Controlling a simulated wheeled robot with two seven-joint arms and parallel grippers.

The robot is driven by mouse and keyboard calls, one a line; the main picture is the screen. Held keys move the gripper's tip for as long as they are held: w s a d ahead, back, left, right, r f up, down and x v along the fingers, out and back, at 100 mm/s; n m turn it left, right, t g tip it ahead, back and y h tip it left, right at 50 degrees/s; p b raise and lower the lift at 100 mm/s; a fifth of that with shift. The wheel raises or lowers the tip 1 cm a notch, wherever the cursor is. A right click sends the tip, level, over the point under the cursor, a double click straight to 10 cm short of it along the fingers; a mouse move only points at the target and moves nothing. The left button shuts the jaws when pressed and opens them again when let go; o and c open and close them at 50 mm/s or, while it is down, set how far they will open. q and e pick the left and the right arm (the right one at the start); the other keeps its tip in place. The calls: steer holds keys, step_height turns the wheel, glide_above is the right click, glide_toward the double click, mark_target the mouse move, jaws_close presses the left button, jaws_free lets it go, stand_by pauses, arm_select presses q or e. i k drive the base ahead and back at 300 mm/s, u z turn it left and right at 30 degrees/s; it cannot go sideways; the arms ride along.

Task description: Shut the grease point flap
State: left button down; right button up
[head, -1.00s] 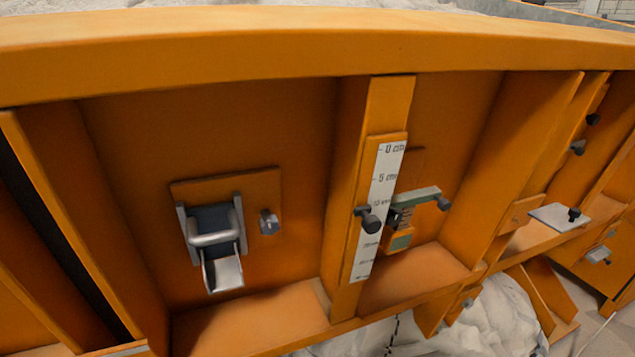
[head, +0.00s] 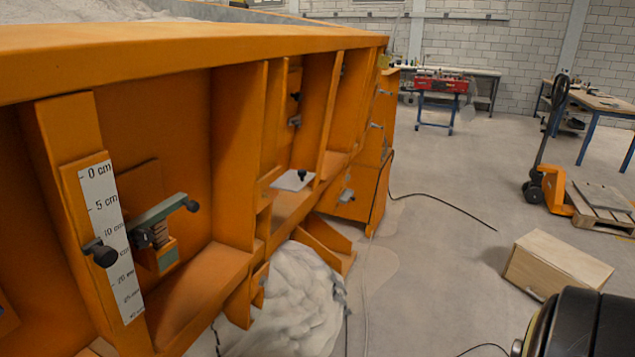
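The side of the orange sandbed (head: 237,140) fills the left half of the head view. A scale plate (head: 110,240) marked in cm, with a black knob (head: 102,253), is on an upright rib. Right of it is a grey-green lever bar (head: 158,212) with a dark knob. Farther along, a small pale plate (head: 293,180) with a black knob sticks out over a ledge. I cannot tell which part, if any, is the grease point flap. Neither of my grippers is in view.
White sand (head: 290,305) is heaped on the floor below the frame. A wooden box (head: 555,264) stands at right, with an orange pallet truck (head: 556,190) and pallet (head: 603,205) behind. A black cable (head: 445,203) crosses the floor. Open floor lies between sandbed and box.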

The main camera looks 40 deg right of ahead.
mark_target(292, 181)
steer(key=z, duration=0.6)
steer(key=i, duration=0.85)
